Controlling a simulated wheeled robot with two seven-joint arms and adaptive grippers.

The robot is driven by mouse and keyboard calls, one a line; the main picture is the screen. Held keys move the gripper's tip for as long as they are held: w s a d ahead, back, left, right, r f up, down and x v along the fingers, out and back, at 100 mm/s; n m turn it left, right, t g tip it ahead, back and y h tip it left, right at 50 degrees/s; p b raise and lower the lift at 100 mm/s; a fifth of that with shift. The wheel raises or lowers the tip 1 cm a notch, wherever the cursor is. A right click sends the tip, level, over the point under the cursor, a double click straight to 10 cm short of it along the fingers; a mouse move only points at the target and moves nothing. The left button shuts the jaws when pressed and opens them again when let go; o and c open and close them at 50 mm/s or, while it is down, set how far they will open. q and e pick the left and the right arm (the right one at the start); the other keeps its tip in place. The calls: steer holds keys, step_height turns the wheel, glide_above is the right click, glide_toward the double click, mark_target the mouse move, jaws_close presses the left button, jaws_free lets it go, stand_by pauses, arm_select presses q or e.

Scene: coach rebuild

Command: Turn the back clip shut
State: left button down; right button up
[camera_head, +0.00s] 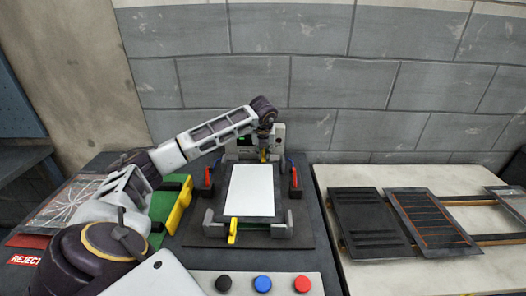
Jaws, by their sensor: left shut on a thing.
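A white panel (249,192) lies in a dark fixture (274,236) with grey corner blocks at the middle of the bench. The back clip (263,157) is a small yellow piece at the panel's back edge, partly hidden by my gripper. My left gripper (265,146) reaches over from the left, points down and is shut on the back clip. Its fingers are small and dark here. A yellow front clip (232,232) stands at the panel's near edge. Dark side clips with red parts stand at the left (208,178) and right (294,180). My right gripper is not in view.
A grey upright block (277,139) with a green display stands behind the fixture. Black, blue and red buttons (262,284) line the front. Dark panels (367,222) lie on a pale rack at right. A cracked panel (70,202) lies by the red REJECT sign (24,260).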

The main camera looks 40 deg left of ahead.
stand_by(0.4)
arm_select(q)
steer(key=c, duration=1.6)
jaws_free()
steer(key=shift+o, duration=0.2)
steer(key=v, duration=0.8)
steer(key=shift+s, duration=0.1)
